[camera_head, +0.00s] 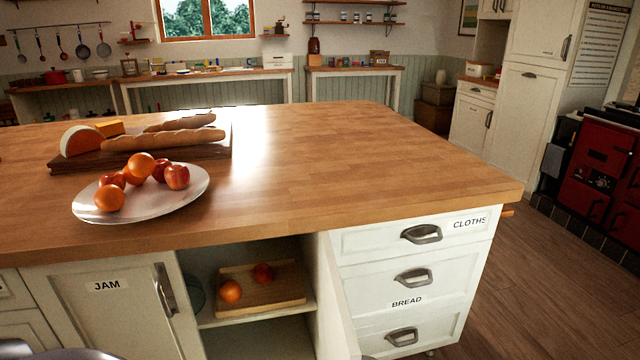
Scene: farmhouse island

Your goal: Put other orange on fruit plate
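A white oval fruit plate (150,207) lies on the wooden island top at the left. It holds an orange at the front (109,198), another orange on top of the pile (141,164), and several red apples, one at the right (177,177). A further orange (230,291) lies on a wooden tray (268,297) on the open shelf below the island top. Neither of my grippers can be made out. A grey rounded part at the bottom left edge may be my arm.
A board (215,152) with bread and cheese lies behind the plate. The right half of the island top (370,150) is clear. The shelf opening lies between the JAM door (105,305) and a panel beside the drawers (405,305).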

